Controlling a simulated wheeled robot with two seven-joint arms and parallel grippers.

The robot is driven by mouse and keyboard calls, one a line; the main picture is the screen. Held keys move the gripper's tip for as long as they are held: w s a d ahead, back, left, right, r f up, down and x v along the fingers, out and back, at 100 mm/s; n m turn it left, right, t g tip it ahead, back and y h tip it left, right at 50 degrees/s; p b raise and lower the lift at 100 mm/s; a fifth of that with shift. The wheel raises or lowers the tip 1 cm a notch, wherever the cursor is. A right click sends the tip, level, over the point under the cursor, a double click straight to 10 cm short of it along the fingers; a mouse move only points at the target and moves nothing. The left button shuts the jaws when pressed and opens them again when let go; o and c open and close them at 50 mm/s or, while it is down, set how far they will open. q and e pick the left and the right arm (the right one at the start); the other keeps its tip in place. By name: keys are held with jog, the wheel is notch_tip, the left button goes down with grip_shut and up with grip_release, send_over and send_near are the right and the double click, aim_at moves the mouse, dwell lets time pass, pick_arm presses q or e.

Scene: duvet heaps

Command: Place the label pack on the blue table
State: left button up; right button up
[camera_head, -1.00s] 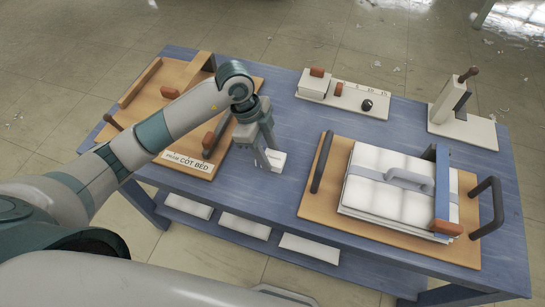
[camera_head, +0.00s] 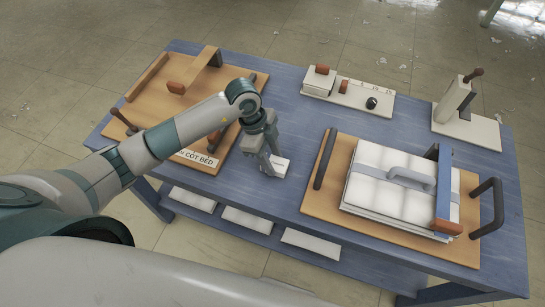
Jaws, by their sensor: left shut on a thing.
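The label pack (camera_head: 280,165) is a small white block with faint print, low over the blue table (camera_head: 300,125), right of the left wooden board. My left gripper (camera_head: 269,165) points down and is shut on the label pack. The fingers hide the pack's left part. I cannot tell whether the pack touches the tabletop. My right gripper is not in view.
A wooden board (camera_head: 146,118) with a printed label lies on the left. A wooden tray (camera_head: 322,200) holding a strapped white duvet stack (camera_head: 375,190) lies on the right. A dial device (camera_head: 352,95) and a white press (camera_head: 482,130) stand at the back. Clear tabletop lies in the middle.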

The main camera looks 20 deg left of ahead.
pick_arm(q)
jog(key=shift+f, duration=0.1)
jog(key=o, duration=1.1)
jog(key=shift+c, duration=0.2)
jog(key=b+v, duration=0.3)
jog(key=v, duration=0.9)
jog(key=shift+s, duration=0.1)
